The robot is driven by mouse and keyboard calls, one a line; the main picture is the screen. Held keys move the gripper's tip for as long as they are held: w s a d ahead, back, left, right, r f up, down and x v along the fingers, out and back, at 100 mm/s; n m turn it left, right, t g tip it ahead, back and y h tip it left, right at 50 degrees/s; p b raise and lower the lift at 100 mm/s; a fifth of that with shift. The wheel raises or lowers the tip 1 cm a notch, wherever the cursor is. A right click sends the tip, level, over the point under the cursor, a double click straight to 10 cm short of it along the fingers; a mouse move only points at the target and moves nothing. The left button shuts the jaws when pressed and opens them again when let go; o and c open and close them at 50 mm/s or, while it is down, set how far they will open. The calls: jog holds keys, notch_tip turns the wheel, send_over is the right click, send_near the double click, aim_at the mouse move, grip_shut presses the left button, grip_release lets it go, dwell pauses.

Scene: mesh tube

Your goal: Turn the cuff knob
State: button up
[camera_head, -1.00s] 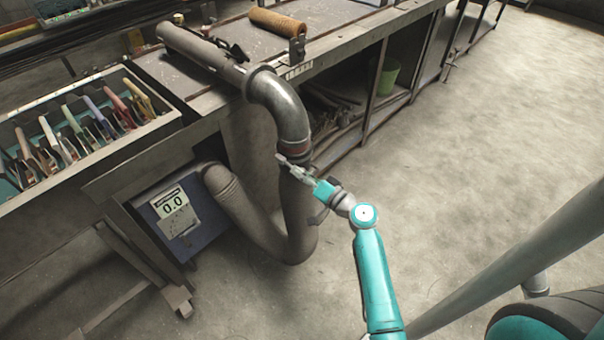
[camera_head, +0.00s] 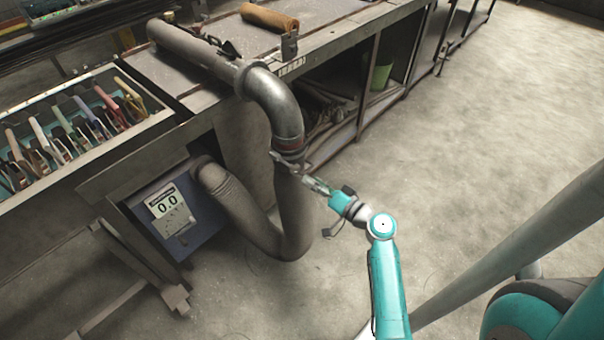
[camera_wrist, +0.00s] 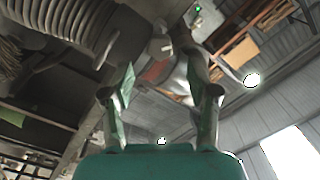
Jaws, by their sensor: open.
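The bent grey metal pipe (camera_head: 277,102) comes down off the bench and meets a flexible hose (camera_head: 291,212) at a banded cuff (camera_head: 288,146). My gripper (camera_head: 297,176) is just below and to the right of the cuff, close to the hose top; whether it touches cannot be told. In the wrist view my gripper (camera_wrist: 160,75) is open, with green pads on both fingers. A small pale knob-like piece (camera_wrist: 159,47) shows between and beyond the fingertips; I cannot tell for sure that it is the cuff knob. Ribbed hose (camera_wrist: 50,35) fills the upper left there.
A blue box with a 0.0 display (camera_head: 168,203) stands below the bench at the hose's lower end. A rack of coloured-handled tools (camera_head: 75,128) is at left. A brown roll (camera_head: 269,18) lies on the bench.

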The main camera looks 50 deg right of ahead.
jog(key=shift+s+d, duration=0.1)
jog(key=shift+s, duration=2.4)
jog(key=s+a+f+g+h, duration=0.1)
jog(key=s+a+f+g, duration=0.2)
jog(key=s+a+f, duration=0.4)
jog(key=s+a+f+g+h, duration=0.1)
jog(key=s+a+f+g, duration=0.2)
jog(key=a, duration=0.7)
jog(key=s+a+r+n+t, duration=0.1)
jog(key=s+a+r+n, duration=0.1)
jog(key=s+r, duration=0.3)
jog(key=s+a+r+n+t+y, duration=0.1)
jog(key=s+a+r+n, duration=0.1)
jog(key=s+r+n, duration=0.2)
jog(key=s+a+r+n, duration=0.3)
jog(key=s+r, duration=0.3)
jog(key=s, duration=0.2)
jog(key=shift+s+r+n+t, duration=0.2)
jog(key=shift+s+n+t, duration=0.1)
jog(key=shift+s+t, duration=0.1)
